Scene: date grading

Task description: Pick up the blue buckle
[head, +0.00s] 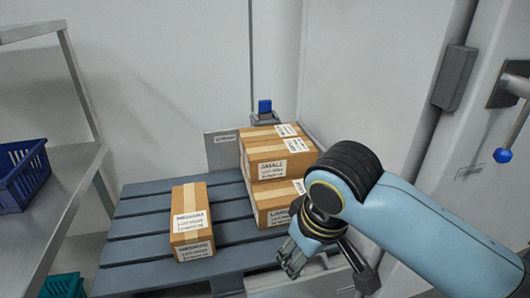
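My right gripper (291,258) hangs in front of the stacked cartons, over the pallet's front right part, well nearer to me than the blue piece. Its fingers are seen at an angle, so I cannot tell whether they are open or shut. My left gripper is out of view.
A blue-grey pallet (138,208) bears a single carton (190,222) and two stacked cartons (274,150). A grey shelf (68,160) with a dark blue crate (22,172) is at left. A door handle with a blue knob (502,156) is at right.

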